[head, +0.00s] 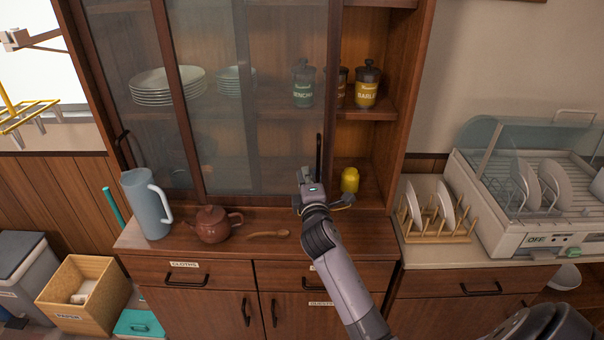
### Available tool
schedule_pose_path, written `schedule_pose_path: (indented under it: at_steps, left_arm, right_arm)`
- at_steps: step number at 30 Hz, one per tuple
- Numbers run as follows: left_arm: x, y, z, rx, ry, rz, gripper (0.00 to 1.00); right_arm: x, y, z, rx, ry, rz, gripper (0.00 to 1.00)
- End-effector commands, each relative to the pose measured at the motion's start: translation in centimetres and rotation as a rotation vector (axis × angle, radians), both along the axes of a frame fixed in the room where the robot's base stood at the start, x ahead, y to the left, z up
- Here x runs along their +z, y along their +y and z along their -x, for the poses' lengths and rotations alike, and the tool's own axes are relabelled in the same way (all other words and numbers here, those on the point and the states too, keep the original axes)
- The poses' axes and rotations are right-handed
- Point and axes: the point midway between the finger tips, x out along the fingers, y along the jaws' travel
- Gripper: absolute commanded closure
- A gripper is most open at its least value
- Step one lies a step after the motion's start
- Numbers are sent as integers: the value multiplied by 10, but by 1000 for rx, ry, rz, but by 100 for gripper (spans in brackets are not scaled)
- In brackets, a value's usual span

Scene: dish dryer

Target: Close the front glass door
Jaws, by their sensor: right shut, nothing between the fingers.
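The front glass door (240,135) is a wood-framed sliding pane on the tall cabinet, with a dark vertical handle (319,150) near its right edge. To its right, an uncovered strip of shelves (388,150) shows, so the door stands partly open. A second glass pane (125,60) is at the left. My right gripper (306,176) is shut and empty. It is in front of the door's lower right part, just below and left of the handle; whether it touches the door is unclear. My left gripper is not in view.
A blue pitcher (146,205), brown teapot (213,225) and wooden spoon (268,234) stand or lie on the ledge below the door. A yellow object (349,180) and a barley canister (367,85) show in the opening. A dish dryer (480,175) stands at right.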

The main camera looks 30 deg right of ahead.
Motion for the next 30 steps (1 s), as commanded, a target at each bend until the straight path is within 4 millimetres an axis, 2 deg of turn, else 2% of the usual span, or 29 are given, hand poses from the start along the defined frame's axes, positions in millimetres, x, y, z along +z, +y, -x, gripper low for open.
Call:
schedule_pose_path:
  at_steps: [7,11,14,21,30]
  left_arm:
    - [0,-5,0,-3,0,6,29]
    - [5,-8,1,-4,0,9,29]
    - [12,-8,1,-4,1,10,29]
    - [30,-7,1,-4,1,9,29]
    - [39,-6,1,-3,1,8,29]
  right_arm:
    - [0,-1,1,-1,0,1,100]
    - [1,-10,7,-2,2,4,100]
    - [2,-24,16,-4,4,5,100]
    - [3,-76,51,-5,7,8,100]
    - [1,-129,87,-3,3,4,100]
